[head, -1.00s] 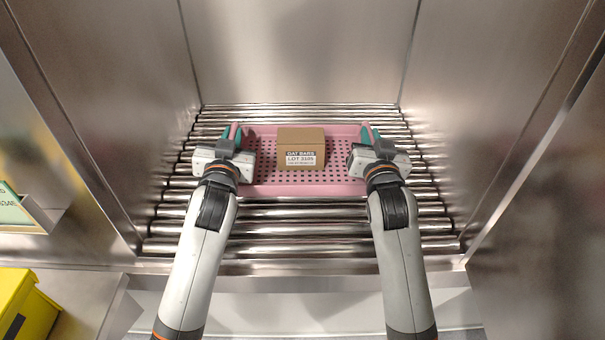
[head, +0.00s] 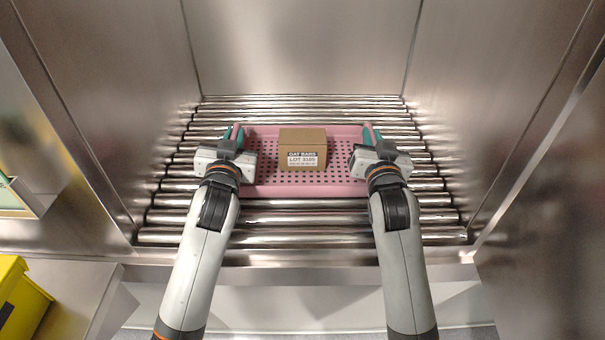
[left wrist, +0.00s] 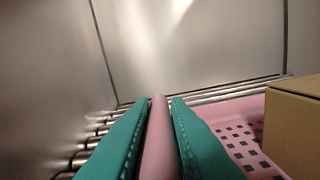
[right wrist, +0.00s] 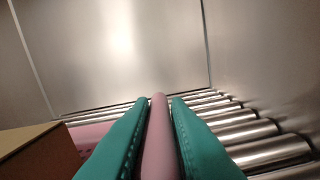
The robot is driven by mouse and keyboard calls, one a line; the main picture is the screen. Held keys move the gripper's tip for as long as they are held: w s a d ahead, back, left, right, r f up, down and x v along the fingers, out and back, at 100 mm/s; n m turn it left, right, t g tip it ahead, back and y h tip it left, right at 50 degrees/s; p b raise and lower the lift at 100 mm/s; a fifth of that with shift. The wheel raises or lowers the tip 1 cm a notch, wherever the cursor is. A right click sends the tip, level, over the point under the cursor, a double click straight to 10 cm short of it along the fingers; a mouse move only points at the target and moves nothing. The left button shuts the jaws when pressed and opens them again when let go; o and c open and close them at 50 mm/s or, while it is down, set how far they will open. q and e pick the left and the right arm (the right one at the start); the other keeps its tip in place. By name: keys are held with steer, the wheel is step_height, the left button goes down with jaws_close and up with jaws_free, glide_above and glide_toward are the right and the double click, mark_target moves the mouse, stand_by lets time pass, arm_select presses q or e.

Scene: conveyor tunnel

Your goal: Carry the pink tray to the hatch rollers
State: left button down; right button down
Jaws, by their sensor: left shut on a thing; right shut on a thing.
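The pink tray (head: 300,189) with a perforated floor is level over the hatch rollers (head: 300,218), inside a metal-walled hatch. I cannot tell whether it touches them. A brown cardboard box (head: 303,141) labelled oat bars stands in the tray. My left gripper (head: 237,133) is shut on the tray's left rim, which shows between its green fingers in the left wrist view (left wrist: 157,135). My right gripper (head: 368,133) is shut on the right rim, which shows between its fingers in the right wrist view (right wrist: 158,135).
Metal walls stand left (head: 130,90), right (head: 480,90) and behind (head: 300,45). Bare rollers show on all sides of the tray. A yellow bin (head: 22,300) and a holder with a green-edged card (head: 15,195) are outside at the left.

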arm_select(q)
steer(key=shift+f+b, duration=0.45)
steer(key=shift+f, duration=0.25)
arm_select(e)
steer(key=shift+d+f, duration=0.1)
steer(key=shift+f, duration=0.5)
arm_select(q)
steer(key=c, duration=1.8)
jaws_free()
steer(key=shift+f, duration=0.1)
arm_select(e)
steer(key=c, duration=1.8)
jaws_free()
steer(key=shift+f, duration=0.1)
arm_select(q)
steer(key=o, duration=0.4)
arm_select(e)
steer(key=o, duration=0.4)
arm_select(q)
steer(key=shift+s, duration=0.1)
steer(key=s, duration=1.1)
steer(key=shift+s, duration=0.45)
arm_select(e)
steer(key=shift+s, duration=0.6)
steer(key=s, duration=1.1)
